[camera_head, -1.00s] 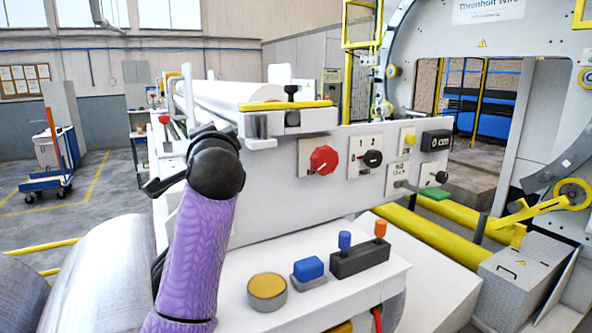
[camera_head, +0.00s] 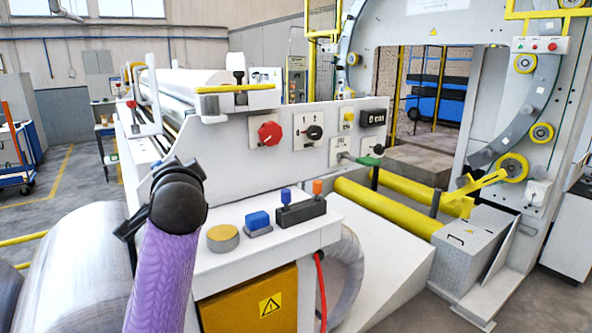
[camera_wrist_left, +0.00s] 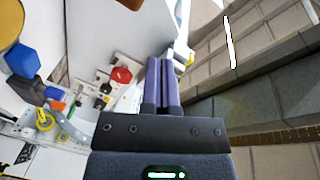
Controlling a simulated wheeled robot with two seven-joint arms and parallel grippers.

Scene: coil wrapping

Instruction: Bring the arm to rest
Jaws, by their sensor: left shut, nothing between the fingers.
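My left arm (camera_head: 165,265), in a purple sleeve with a black joint (camera_head: 178,197) at its upper end, rises from the bottom left in the head view. It stands in front of the control console's left end. My left gripper (camera_wrist_left: 161,66) shows in the left wrist view with its two purple fingers side by side, shut and empty. The fingers point past the panel with the red knob (camera_wrist_left: 121,75); I cannot tell how far they are from it. The left fingers cannot be made out in the head view. My right gripper is in neither view.
The console carries a yellow button (camera_head: 223,237), a blue button (camera_head: 258,222) and two levers (camera_head: 300,210). Behind it stands a panel with a red knob (camera_head: 269,133). A metal coil (camera_head: 75,275) lies at the lower left. A large ring machine (camera_head: 540,120) and yellow rollers (camera_head: 385,207) are at the right.

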